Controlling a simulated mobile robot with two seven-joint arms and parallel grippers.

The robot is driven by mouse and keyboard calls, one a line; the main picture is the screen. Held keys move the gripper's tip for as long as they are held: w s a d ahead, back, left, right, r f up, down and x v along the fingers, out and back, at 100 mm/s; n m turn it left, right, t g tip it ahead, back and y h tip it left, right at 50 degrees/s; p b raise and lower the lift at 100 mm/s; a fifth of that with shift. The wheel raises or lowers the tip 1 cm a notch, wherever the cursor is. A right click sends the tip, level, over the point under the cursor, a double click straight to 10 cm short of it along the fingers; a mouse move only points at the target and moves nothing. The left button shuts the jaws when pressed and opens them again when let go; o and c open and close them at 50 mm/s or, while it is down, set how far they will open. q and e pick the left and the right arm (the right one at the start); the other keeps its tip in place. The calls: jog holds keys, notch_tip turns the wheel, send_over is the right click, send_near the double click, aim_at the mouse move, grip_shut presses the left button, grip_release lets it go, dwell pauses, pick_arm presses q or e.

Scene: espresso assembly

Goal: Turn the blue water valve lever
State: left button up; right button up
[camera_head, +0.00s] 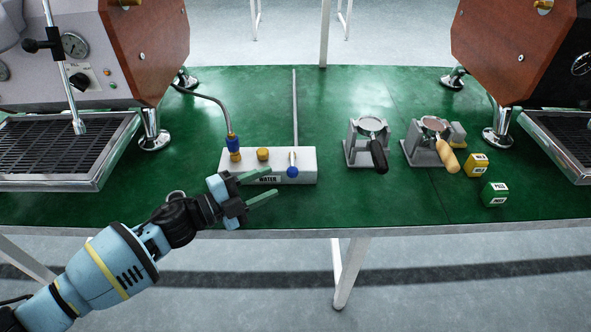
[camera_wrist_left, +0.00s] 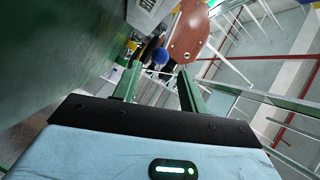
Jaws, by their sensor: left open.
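The water valve block (camera_head: 307,166) is a white box labelled WATER on the green table. Its lever shows in the head view as a short light stem with a blue ball knob (camera_head: 292,172) at the front of the block. My left gripper (camera_head: 275,184) is open, its two green fingers pointing right, just left of the knob and apart from it. In the left wrist view the blue knob (camera_wrist_left: 160,56) shows beyond the open fingertips, between them. The lever's stem is hard to make out there. My right gripper is in neither view.
A dark hose runs to a blue-and-brass fitting (camera_head: 233,147) on the block, beside a brass cap (camera_head: 263,154). Two portafilters (camera_head: 372,125) (camera_head: 434,124) stand in holders to the right, near yellow (camera_head: 476,165) and green (camera_head: 494,194) boxes. Espresso machines flank the table (camera_head: 340,215).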

aim_at(293, 173)
pick_arm(q)
jog(key=shift+b+x, duration=0.6)
jog(key=shift+x, duration=3.3)
grip_shut()
